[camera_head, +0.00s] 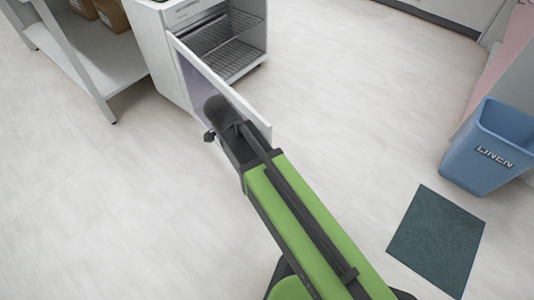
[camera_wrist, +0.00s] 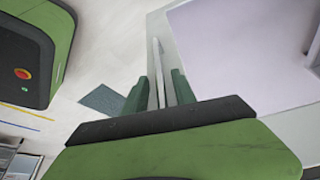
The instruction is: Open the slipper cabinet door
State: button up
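The white slipper cabinet (camera_head: 160,55) stands at the upper left in the head view. Its door (camera_head: 225,82) is swung well out from the front, and the inside shows. My gripper (camera_head: 215,128) is at the door's outer face near the free end; its fingertips are hidden there. In the wrist view, my gripper's two green fingers (camera_wrist: 161,92) stand close on either side of a thin upright bar, seemingly the door handle (camera_wrist: 160,70), and look shut on it. The pale door panel (camera_wrist: 250,50) fills the right of that view.
Wire racks (camera_head: 225,48) show inside the cabinet. A white shelf table (camera_head: 95,65) with brown boxes stands left of it. A blue linen bin (camera_head: 490,150) and a dark green mat (camera_head: 437,240) are at the right. The floor between is clear.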

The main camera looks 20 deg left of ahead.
jog(key=shift+w, duration=0.1)
jog(key=p+v, duration=1.6)
jog(key=v, duration=0.1)
jog(key=shift+r, duration=0.2)
